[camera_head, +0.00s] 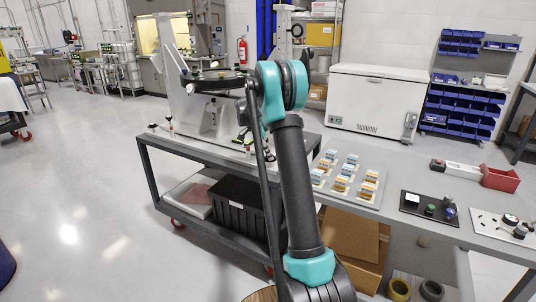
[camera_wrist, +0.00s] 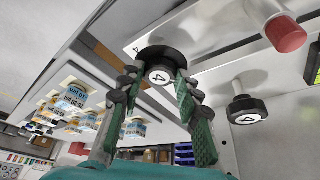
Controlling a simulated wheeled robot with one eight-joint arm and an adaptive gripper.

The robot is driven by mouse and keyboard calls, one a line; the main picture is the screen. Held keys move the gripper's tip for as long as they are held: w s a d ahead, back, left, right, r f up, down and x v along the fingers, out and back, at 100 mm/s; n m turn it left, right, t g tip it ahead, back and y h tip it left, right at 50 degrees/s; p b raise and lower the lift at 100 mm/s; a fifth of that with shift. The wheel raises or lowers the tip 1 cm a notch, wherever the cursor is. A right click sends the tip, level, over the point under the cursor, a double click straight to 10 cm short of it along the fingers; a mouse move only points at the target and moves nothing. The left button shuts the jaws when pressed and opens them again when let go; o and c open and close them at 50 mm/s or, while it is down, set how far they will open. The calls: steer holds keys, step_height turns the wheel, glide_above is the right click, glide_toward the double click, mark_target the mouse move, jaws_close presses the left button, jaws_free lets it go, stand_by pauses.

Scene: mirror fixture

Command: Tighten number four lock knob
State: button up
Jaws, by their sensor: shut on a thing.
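In the wrist view a black lock knob with a white face marked 4 (camera_wrist: 160,66) sits at the far end of my fingers. My gripper (camera_wrist: 158,88), with green-padded fingers on both sides of the knob, is shut on it. A second black knob with a white label (camera_wrist: 246,109) is to the right and apart from my fingers; its mark is hard to read. In the head view the light grey mirror fixture (camera_head: 184,108) stands on a grey cart (camera_head: 146,165). My arm hides the gripper and the held knob there.
A red-capped knob (camera_wrist: 286,34) sticks out at the upper right of the wrist view. Right of my arm, a table holds a board of blue and orange blocks (camera_head: 348,177), a black panel (camera_head: 429,208) and a red bin (camera_head: 500,178). Open floor lies left of the cart.

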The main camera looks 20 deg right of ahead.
steer(key=m, duration=0.1)
steer(key=m+g, duration=0.1)
steer(key=m, duration=0.2)
steer(key=shift+w+g+y, duration=0.25)
steer(key=shift+g+y, duration=0.05)
steer(key=shift+w+d+m+g+y, duration=0.1)
steer(key=shift+m+g+y, duration=0.3)
steer(key=shift+m, duration=1.8)
steer(key=o, duration=1.2)
steer(key=shift+g, duration=0.3)
steer(key=shift+c, duration=0.2)
steer(key=v, duration=1.2)
